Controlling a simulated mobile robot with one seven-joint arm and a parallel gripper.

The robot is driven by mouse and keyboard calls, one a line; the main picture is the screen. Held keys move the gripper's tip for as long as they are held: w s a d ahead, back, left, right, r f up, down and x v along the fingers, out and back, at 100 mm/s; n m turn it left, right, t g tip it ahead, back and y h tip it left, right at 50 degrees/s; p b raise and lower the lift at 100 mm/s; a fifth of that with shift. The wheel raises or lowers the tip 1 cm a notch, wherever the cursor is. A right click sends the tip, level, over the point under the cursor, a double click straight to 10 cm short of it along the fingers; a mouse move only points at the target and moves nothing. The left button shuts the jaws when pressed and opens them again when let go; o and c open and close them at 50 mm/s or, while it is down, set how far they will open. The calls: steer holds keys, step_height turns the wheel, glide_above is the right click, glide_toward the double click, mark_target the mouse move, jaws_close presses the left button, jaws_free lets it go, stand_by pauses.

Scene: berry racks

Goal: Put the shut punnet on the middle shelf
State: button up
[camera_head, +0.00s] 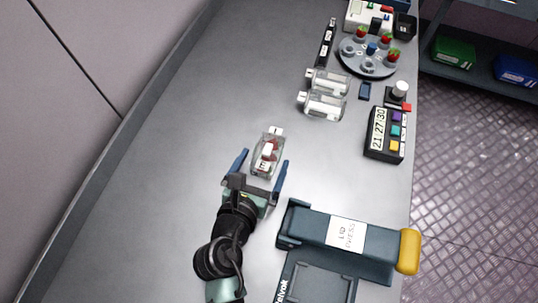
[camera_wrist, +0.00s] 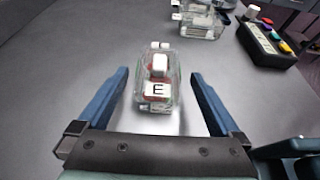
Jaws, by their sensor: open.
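A clear punnet (camera_head: 267,155) with red berries inside and white parts on top lies on the grey worktop. In the wrist view the punnet (camera_wrist: 158,85) shows a white label with the letter E, and its lid looks down. My gripper (camera_head: 264,164) is open, with one blue finger on each side of the punnet's near end. In the wrist view my gripper (camera_wrist: 160,80) has clear gaps between both fingers and the punnet, so they do not touch it. The middle shelf cannot be made out for certain.
Two clear empty punnets (camera_head: 322,105) lie farther back. A round tray (camera_head: 368,56) with berries stands behind them. A timer box (camera_head: 386,134) is at the right edge. A lid press (camera_head: 345,236) stands near right. Racks with a green crate (camera_head: 454,52) and a blue crate (camera_head: 515,70) are beyond.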

mark_target(272, 141)
steer(key=shift+x, duration=3.7)
